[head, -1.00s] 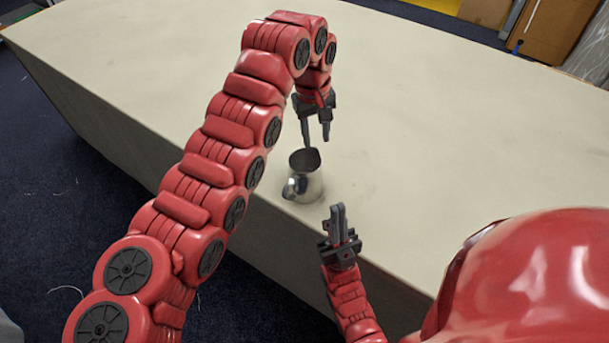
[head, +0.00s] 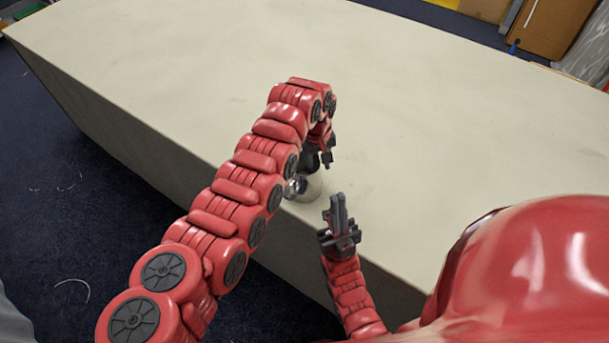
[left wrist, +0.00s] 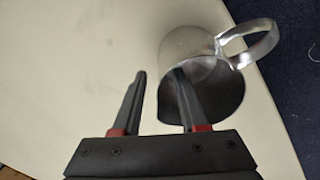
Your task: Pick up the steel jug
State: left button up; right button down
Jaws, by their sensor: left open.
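The steel jug (head: 308,188) stands on the cloth table near its front edge, partly hidden behind my left arm and gripper in the head view. In the left wrist view the jug (left wrist: 185,50) shows its shiny body, dark open mouth and a handle at upper right. My left gripper (head: 320,165) is open at the jug's rim. In the left wrist view (left wrist: 160,85) one finger overlaps the jug's mouth and the other is outside the wall; whether they touch it I cannot tell. My right gripper (head: 339,208) is shut and empty, just right of the jug.
The cloth table (head: 450,130) is clear to the right and behind the jug. Its front edge drops to a dark blue carpet (head: 100,210) close to the jug. A brown box (head: 555,30) stands beyond the table's far side.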

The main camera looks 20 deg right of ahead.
pick_arm(q)
grip_shut()
dwell(1.4)
